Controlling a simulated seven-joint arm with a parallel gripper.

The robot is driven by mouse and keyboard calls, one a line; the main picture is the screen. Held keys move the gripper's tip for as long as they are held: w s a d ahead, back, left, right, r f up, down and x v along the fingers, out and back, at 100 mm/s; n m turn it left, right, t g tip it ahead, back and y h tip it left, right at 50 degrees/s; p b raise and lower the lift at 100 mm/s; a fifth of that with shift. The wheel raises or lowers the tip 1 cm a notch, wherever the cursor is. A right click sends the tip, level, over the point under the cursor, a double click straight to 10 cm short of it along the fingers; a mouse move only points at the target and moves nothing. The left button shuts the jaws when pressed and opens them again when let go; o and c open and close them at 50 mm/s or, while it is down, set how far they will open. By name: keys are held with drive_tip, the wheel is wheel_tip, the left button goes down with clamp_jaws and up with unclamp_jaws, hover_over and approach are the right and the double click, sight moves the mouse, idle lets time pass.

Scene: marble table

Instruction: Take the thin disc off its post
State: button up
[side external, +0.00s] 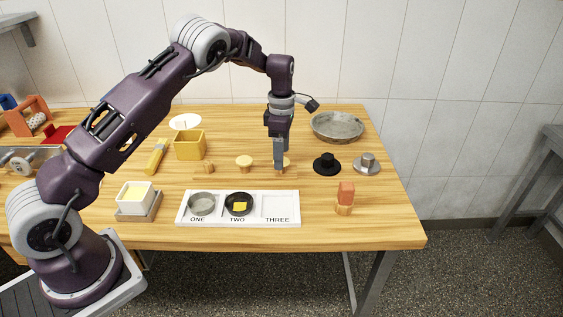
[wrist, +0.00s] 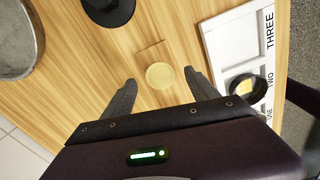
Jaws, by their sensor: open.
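In the side external view, a row of small wooden posts stands mid-table. A round wooden top shows on the middle one (side external: 244,162). A tan disc (side external: 287,162) on the right one is partly hidden behind my gripper (side external: 280,168), which points straight down there. In the wrist view, the tan disc (wrist: 160,76) lies in the picture between the two spread fingertips of my gripper (wrist: 160,78). The fingers are open, with a gap on each side of the disc. The post under it is hidden, and I cannot tell the fingertips' exact height against the disc.
A white tray (side external: 250,219) marked ONE, TWO, THREE lies in front; space THREE is empty. A black knobbed piece (side external: 327,164) and a grey one (side external: 367,164) stand to the right. A metal pan (side external: 337,126) is behind; a red-topped block (side external: 346,193) is front right.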

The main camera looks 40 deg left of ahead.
drive_tip(key=shift+f, duration=0.35)
drive_tip(key=shift+f, duration=0.25)
idle(0.3)
